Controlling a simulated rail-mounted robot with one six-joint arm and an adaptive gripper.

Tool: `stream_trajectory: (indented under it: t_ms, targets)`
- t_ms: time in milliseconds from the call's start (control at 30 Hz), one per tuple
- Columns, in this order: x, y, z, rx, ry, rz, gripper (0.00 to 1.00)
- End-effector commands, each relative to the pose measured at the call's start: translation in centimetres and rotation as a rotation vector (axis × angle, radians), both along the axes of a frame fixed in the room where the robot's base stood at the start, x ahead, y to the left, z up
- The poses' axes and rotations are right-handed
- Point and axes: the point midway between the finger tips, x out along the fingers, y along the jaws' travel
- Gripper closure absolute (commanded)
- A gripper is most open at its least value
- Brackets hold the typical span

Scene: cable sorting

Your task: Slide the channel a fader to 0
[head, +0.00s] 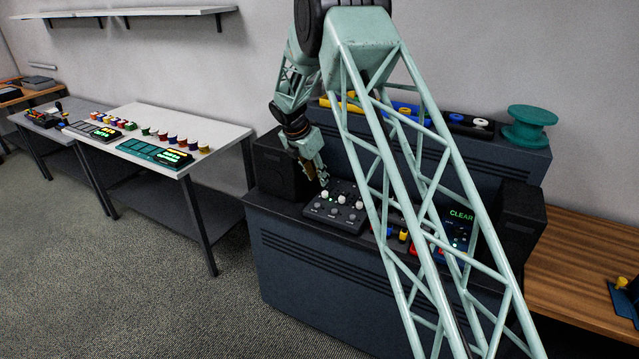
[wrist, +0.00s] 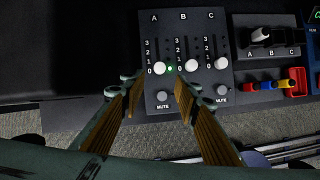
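The dark fader panel (wrist: 148,22) has three channels marked A, B and C, each with a white knob and a 3-to-0 scale. The channel A fader knob (wrist: 160,68) sits about level with its 0 mark. A small green light (wrist: 170,68) glows just right of it. In the head view my gripper (head: 322,181) is over the panel's back left.
Grey mute buttons (wrist: 162,96) lie below the knobs. A screen reading CLEAR (head: 461,215) stands farther right. A dark speaker-like box (head: 280,165) is at left.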

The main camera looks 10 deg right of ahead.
Motion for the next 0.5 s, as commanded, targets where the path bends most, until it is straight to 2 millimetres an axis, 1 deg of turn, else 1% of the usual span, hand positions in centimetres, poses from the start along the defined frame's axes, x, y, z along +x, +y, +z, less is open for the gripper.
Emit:
stream_trajectory:
  t_ms: [100, 200, 500]
  targets:
    - [-0.3, 0.3, 1.0, 0.001, -0.001, -0.001, 0.71]
    - [-0.4, 0.5, 1.5, 0.0, 0.0, -0.001, 0.71]
    - [-0.6, 0.6, 1.9, 0.0, 0.001, 0.0, 0.71]
